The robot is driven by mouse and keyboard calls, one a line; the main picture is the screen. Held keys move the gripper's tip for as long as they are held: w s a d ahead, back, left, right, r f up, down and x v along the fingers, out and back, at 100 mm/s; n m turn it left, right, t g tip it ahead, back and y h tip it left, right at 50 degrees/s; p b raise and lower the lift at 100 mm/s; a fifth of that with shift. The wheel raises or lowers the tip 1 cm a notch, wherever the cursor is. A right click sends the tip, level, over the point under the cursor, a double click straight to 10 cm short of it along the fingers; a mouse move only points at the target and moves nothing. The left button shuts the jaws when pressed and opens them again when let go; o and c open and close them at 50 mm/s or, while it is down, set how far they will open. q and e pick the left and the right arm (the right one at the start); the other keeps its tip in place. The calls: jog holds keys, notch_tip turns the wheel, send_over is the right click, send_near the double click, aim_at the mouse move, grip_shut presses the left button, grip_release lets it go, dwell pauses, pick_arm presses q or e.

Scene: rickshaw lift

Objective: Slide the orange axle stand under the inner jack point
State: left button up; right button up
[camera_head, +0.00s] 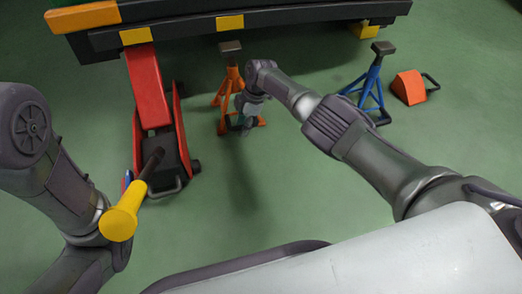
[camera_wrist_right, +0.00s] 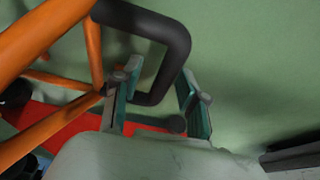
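The orange axle stand (camera_head: 231,77) stands on the floor with its dark saddle below the middle yellow jack point (camera_head: 230,22) of the raised body. My right gripper (camera_head: 247,108) is at the stand's right side, low down. In the right wrist view its two teal-padded fingers (camera_wrist_right: 160,103) are apart, with a black loop handle (camera_wrist_right: 176,45) reaching between them. Orange stand legs (camera_wrist_right: 95,50) show at the left there. I cannot tell if a finger touches the handle. My left arm is beside the yellow jack handle (camera_head: 120,220); its fingers are hidden.
A red floor jack (camera_head: 150,95) stands left of the orange stand, under another yellow jack point (camera_head: 135,36). A blue axle stand (camera_head: 371,80) and an orange wheel chock (camera_head: 409,87) are at the right. Green floor (camera_head: 300,195) is clear in front.

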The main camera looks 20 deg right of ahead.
jog(key=shift+s+f, duration=0.1)
jog(key=shift+f, duration=0.05)
dwell(0.3)
jog(key=shift+d, duration=0.1)
jog(key=shift+p+v, duration=3.8)
jog(key=shift+v, duration=0.5)
jog(key=shift+s+f, duration=0.1)
